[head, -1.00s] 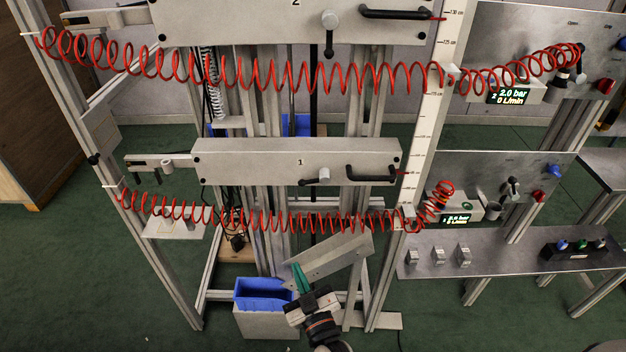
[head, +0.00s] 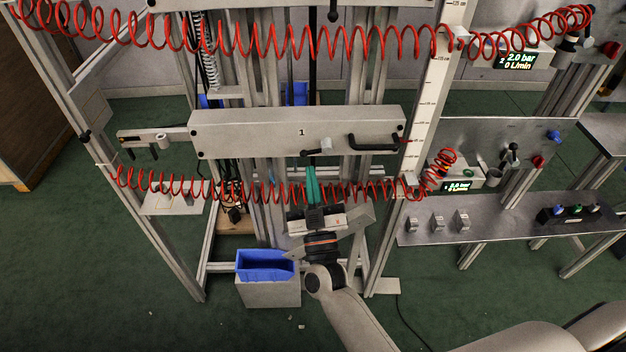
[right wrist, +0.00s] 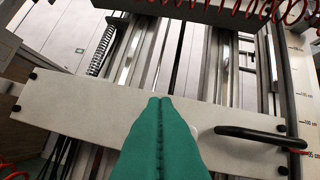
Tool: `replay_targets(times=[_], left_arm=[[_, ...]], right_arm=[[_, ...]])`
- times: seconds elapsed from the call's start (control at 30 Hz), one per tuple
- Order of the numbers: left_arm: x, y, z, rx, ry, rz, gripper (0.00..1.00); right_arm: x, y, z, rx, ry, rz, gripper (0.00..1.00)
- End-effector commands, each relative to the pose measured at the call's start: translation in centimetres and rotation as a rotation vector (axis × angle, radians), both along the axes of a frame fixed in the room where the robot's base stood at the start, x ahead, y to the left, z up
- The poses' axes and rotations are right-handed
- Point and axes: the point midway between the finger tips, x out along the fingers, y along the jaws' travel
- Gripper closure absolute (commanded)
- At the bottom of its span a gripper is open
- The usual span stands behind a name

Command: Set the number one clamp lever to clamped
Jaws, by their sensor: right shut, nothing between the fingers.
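The number one clamp lever (head: 314,150) is a short black handle on a pale hub, at the lower edge of the grey beam marked 1 (head: 240,130). The handle points left and slightly down from its hub. My right gripper (head: 311,168) has green fingers, pressed together and empty, pointing up just below the lever. I cannot tell whether they touch it. In the right wrist view the shut green fingers (right wrist: 160,100) stand in front of the beam face (right wrist: 85,108) and hide most of the lever. My left gripper is not in view.
A black fixed handle (head: 372,141) sits right of the lever. A red coiled hose (head: 240,190) crosses in front at the fingers' height. A vertical scale (head: 428,110) stands at the right. A blue bin (head: 265,262) is low at the left.

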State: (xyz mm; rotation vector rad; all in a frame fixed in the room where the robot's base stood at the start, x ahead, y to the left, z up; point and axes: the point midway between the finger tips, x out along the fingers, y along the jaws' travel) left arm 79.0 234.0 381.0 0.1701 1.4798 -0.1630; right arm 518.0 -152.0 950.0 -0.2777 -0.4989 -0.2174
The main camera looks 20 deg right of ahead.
Motion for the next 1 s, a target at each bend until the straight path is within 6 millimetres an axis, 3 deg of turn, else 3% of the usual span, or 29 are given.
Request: replay_targets(times=[0.33, 0.4, 0.6, 1.0], left_arm=[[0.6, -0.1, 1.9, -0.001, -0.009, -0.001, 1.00], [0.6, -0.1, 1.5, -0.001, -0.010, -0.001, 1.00], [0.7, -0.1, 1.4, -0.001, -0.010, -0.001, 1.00], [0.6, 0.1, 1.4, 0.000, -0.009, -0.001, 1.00]], right_arm=[[6.5, -1.0, 4.1, -0.003, -0.003, 0.000, 1.00], [6.4, -1.3, 2.0, -0.006, 0.005, 0.002, 1.00], [6.6, -1.8, 0.1, -0.003, 0.002, 0.001, 1.00], [6.6, -2.0, -0.3, 0.000, 0.000, 0.001, 1.00]])
